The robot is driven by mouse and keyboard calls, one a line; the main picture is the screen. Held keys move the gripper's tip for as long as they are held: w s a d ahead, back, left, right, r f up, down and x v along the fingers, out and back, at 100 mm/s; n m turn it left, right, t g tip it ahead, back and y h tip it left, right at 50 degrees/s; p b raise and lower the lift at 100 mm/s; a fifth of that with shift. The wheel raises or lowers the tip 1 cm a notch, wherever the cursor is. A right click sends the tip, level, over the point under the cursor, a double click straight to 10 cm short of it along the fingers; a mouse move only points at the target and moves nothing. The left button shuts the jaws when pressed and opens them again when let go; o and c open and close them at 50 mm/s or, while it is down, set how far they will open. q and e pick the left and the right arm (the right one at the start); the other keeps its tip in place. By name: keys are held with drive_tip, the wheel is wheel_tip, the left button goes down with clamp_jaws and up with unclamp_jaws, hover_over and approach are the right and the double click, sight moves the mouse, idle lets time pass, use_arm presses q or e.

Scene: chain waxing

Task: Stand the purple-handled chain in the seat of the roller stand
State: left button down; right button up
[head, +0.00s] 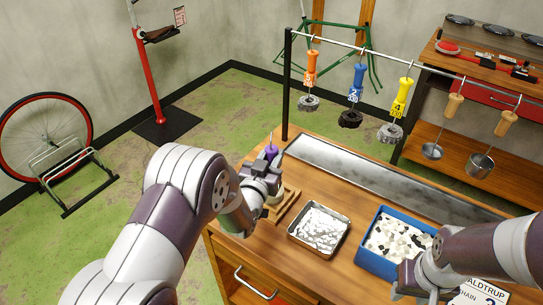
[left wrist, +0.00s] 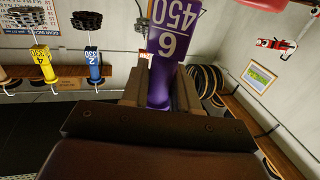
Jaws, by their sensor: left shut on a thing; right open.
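The purple handle (head: 271,153) stands roughly upright above the left end of the bench, with a thin hook at its top. It shows large in the left wrist view (left wrist: 172,40), marked 6 and 450. My left gripper (head: 266,172) is shut on this handle. Its chain is hidden behind my gripper and arm. A light wooden piece (head: 286,206), perhaps the roller stand, sits on the bench just below my left gripper, mostly covered by it. I cannot tell whether the chain touches it. My right gripper (head: 408,284) is open beside the blue bin, partly cut off at the bottom.
A metal tray (head: 293,237) of pale flakes and a blue bin (head: 360,262) of light and dark pieces stand on the bench. Orange (head: 310,68), blue (head: 356,82) and yellow (head: 401,97) handles with chains hang from a rail behind, beside two wooden-handled ladles.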

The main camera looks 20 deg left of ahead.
use_arm(q)
drive_tip(key=shift+r, duration=0.15)
drive_tip(key=c, duration=0.8)
unclamp_jaws()
drive_tip(key=shift+s, duration=0.4)
drive_tip(key=s+a+b, duration=0.1)
drive_tip(key=s+b, duration=0.1)
drive_tip(key=s, duration=1)
drive_tip(key=f+g, duration=0.1)
drive_tip(key=f, duration=0.1)
drive_tip(key=s+f+g, duration=0.1)
drive_tip(key=f+g, duration=0.1)
drive_tip(key=f, duration=0.1)
drive_tip(key=s+f+g, duration=0.1)
drive_tip(key=f+g, duration=0.1)
drive_tip(key=f, duration=0.1)
drive_tip(key=shift+a+y, duration=0.3)
drive_tip(key=shift+y, duration=0.1)
drive_tip(key=shift+s+a+r+n+g+y, duration=0.15)
drive_tip(key=shift+s+r+g, duration=0.15)
drive_tip(key=shift+s+g, duration=1.65)
drive_tip(key=shift+s+a+r+n+g+y, duration=0.1)
drive_tip(key=shift+s+r+g, duration=0.15)
drive_tip(key=shift+s+g, duration=1.65)
drive_tip(key=shift+s+a+r+n+g+y, duration=0.15)
drive_tip(key=shift+s+r+g, duration=0.15)
drive_tip(key=shift+s+g, duration=1.6)
